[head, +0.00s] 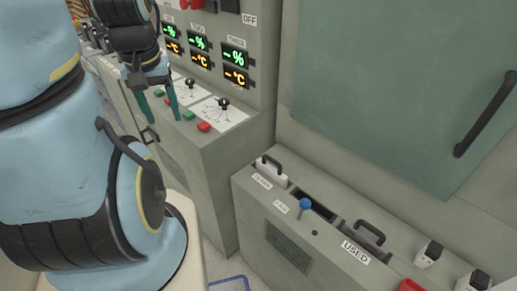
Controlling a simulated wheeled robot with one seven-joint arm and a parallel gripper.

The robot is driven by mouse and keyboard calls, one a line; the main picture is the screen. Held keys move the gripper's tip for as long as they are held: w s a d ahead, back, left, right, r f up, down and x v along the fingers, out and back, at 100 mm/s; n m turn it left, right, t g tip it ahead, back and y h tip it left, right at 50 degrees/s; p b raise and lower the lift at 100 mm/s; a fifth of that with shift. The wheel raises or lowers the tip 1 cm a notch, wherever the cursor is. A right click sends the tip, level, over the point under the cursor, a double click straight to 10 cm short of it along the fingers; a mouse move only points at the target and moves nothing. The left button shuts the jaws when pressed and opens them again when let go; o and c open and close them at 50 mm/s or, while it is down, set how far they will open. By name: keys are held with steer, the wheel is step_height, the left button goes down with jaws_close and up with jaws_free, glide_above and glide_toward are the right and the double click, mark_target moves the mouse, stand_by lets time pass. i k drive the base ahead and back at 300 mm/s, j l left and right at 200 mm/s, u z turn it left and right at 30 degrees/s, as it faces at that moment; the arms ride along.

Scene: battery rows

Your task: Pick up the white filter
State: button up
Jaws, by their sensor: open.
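A white filter (270,176) with a dark handle sits in the left slot of the low grey cabinet (262,232). The label in front of it seems to read CLEAN. My gripper (164,119) is at the upper left, over the control panel, with its two teal fingers apart and nothing between them. It is well to the left of the white filter and apart from it. The lower part of the filter is hidden inside the slot.
A dark open slot (314,206) and a grey handled filter (369,236) near a USED label follow to the right. The control console (212,140) rises left of the cabinet, and a large green door (400,80) stands behind.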

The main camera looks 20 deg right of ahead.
mark_target(276, 176)
steer(key=i+j+z, duration=0.15)
steer(key=z, duration=0.2)
steer(key=i+j+z, duration=0.2)
steer(key=z, duration=0.15)
steer(key=i+j+z, duration=0.15)
steer(key=j+z, duration=0.2)
steer(key=l, duration=0.1)
